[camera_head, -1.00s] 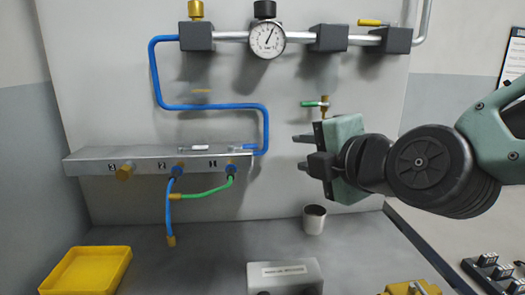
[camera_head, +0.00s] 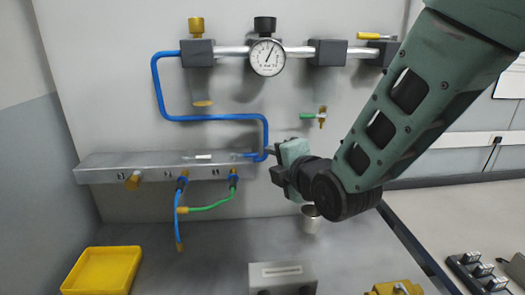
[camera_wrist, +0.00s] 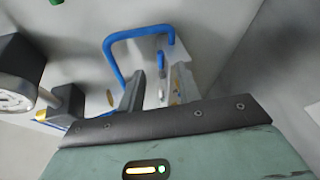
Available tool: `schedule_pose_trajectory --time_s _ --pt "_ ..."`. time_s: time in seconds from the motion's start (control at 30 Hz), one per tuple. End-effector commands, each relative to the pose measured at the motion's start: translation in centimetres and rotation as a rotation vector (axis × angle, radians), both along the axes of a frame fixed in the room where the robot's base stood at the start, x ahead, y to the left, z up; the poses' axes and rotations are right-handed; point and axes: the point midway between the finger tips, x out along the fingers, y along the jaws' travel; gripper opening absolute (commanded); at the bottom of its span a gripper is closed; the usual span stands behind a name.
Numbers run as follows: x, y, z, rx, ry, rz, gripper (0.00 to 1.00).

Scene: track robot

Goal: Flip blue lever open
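A small blue piece, which looks like the blue lever (camera_wrist: 160,59), shows in the wrist view beyond my fingers, beside a silver part. In the head view a thin blue piece (camera_head: 246,155) lies on the right end of the grey shelf, near the blue pipe's end; I cannot tell for certain that it is the same lever. My gripper (camera_head: 271,162) is just right of the shelf's right end, with its fingers pointing left. The fingers look apart and empty. In the wrist view, my gripper (camera_wrist: 160,85) has the lever roughly ahead of its gap. Contact is not visible.
The blue pipe (camera_head: 210,118) bends down to the grey shelf (camera_head: 135,174). A gauge (camera_head: 267,57) sits on the pipe above. A green-handled brass valve (camera_head: 321,116) is up to the right. A yellow tray (camera_head: 103,270) is front left.

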Motion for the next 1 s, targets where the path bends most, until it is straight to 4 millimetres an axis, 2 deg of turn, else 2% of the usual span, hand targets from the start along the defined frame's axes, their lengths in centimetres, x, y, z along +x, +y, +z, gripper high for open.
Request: schedule_pose_trajectory --time_s 0.1,0.3,0.5,0.77,0.8,0.9,0.93,1.0 --pt "2.2 0.7 -0.5 -0.003 0.001 -0.002 0.34" --pt "4.8 1.7 -1.2 -0.002 0.000 -0.002 0.34" --pt "5.9 2.2 -1.6 -0.001 0.000 -0.001 0.34" --pt "6.1 2.3 -1.7 -0.001 0.001 0.000 0.34" --pt "6.1 2.3 -1.7 -0.001 0.001 0.000 0.32" --pt "6.0 2.3 -1.7 -0.001 0.000 -0.001 0.04" --pt "6.0 2.3 -1.7 -0.001 0.000 -0.001 0.00" --pt "6.0 2.3 -1.7 -0.001 0.000 -0.001 0.00"
